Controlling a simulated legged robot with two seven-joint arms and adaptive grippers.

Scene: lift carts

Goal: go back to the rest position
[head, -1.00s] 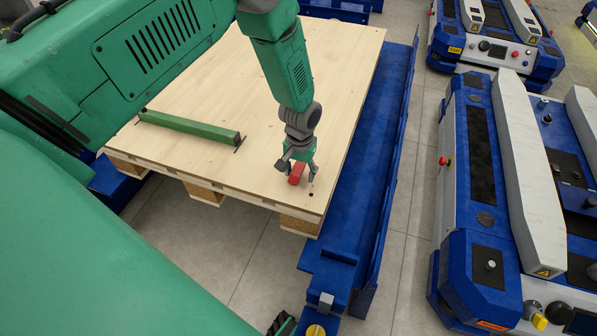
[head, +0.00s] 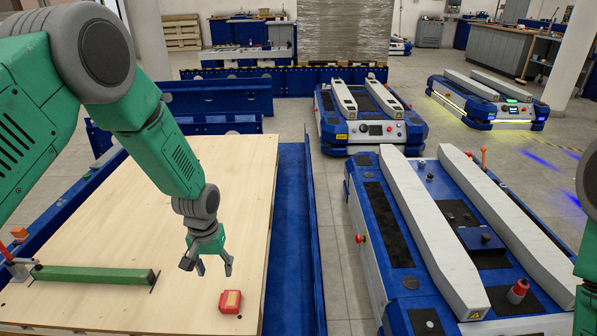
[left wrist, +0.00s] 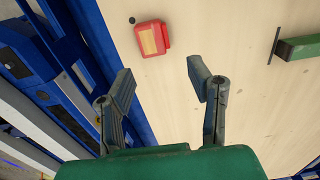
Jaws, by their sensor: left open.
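My left gripper (head: 207,263) is open and empty above the wooden pallet top (head: 120,225). A small red block with a yellowish face (head: 230,301) lies on the pallet near its front right edge, just below and to the right of the gripper in the head view. In the left wrist view the red block (left wrist: 153,38) lies beyond the open fingers (left wrist: 160,85), apart from them. A piece of my right arm shows at the right edge of the head view, but its gripper is out of view.
A green bar (head: 95,274) lies on the pallet at left. A blue rail (head: 300,230) runs along the pallet's right side. A lift cart (head: 440,235) stands to the right, with further carts (head: 368,115) behind. Grey floor (head: 330,215) lies between rail and cart.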

